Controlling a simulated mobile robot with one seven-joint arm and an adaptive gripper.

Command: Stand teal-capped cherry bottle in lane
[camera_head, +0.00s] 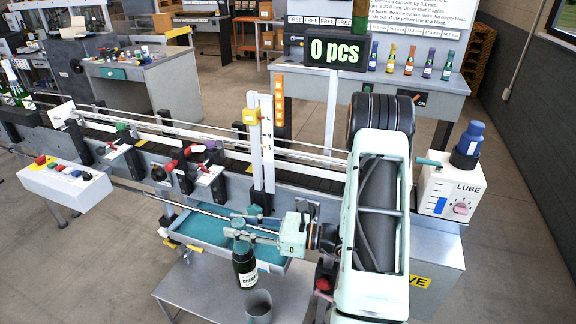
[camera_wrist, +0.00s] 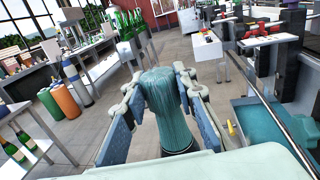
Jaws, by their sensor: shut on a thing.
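The teal-capped cherry bottle (camera_head: 245,268) is dark with a pale label, and it hangs upright in my gripper (camera_head: 243,232). The fingers are shut around its teal cap, which fills the middle of the wrist view (camera_wrist: 168,92) between the two jaws (camera_wrist: 170,100). In the head view the bottle is in front of the teal-lined tray (camera_head: 207,228), above the grey stand. I cannot tell whether its base touches anything. The lane (camera_head: 210,143) is the railed conveyor strip running behind the tray, with a white upright gauge post beside it.
A grey cup (camera_head: 259,305) stands on the low grey stand (camera_head: 190,290), close below the bottle. Clamps with red knobs (camera_head: 210,172) line the conveyor's front. A white button box (camera_head: 65,180) is at left, and a LUBE box (camera_head: 450,190) is at right.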

